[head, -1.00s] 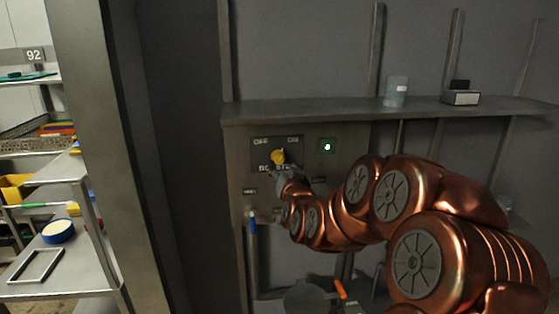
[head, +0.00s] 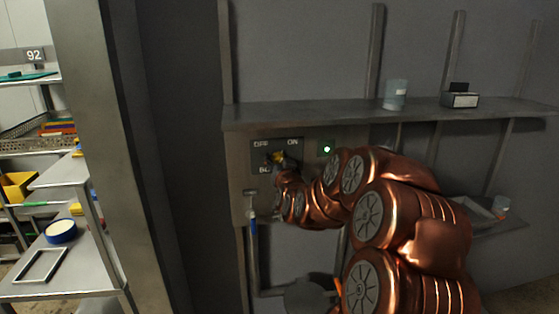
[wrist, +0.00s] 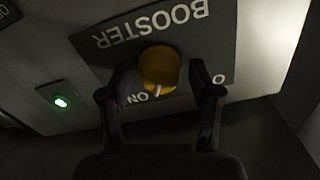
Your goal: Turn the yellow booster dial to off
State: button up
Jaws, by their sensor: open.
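The yellow booster dial (head: 278,156) sits on a dark label plate (head: 262,148) marked OFF at left, ON at right and BOOSTER below. In the head view my gripper (head: 284,162) covers part of the dial and lettering. In the wrist view the plate appears upside down, and the round yellow dial (wrist: 159,66) is between the two dark fingers of my open gripper (wrist: 161,74).
A lit green lamp (head: 326,149) is right of the plate. A shelf (head: 350,112) juts out above the panel, carrying a translucent cup (head: 395,94) and a small box (head: 460,98). A blue-handled item (head: 252,222) hangs below. A pillar (head: 105,150) stands at left.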

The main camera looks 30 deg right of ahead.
jog(key=c, duration=1.1)
jog(key=shift+c, duration=0.2)
jog(key=shift+n+b, duration=0.4)
jog(key=shift+b, duration=0.35)
jog(key=n+b, duration=0.2)
jog(key=b, duration=0.1)
jog(key=n+b, duration=0.2)
jog(key=b, duration=0.1)
jog(key=shift+f+n+b, duration=0.2)
jog(key=shift+n+b, duration=0.1)
jog(key=shift+b, duration=0.1)
jog(key=n+b, duration=0.3)
jog(key=shift+r, duration=0.2)
jog(key=shift+a+r+n+b, duration=0.1)
jog(key=shift+n+b, duration=0.75)
jog(key=shift+n, duration=0.85)
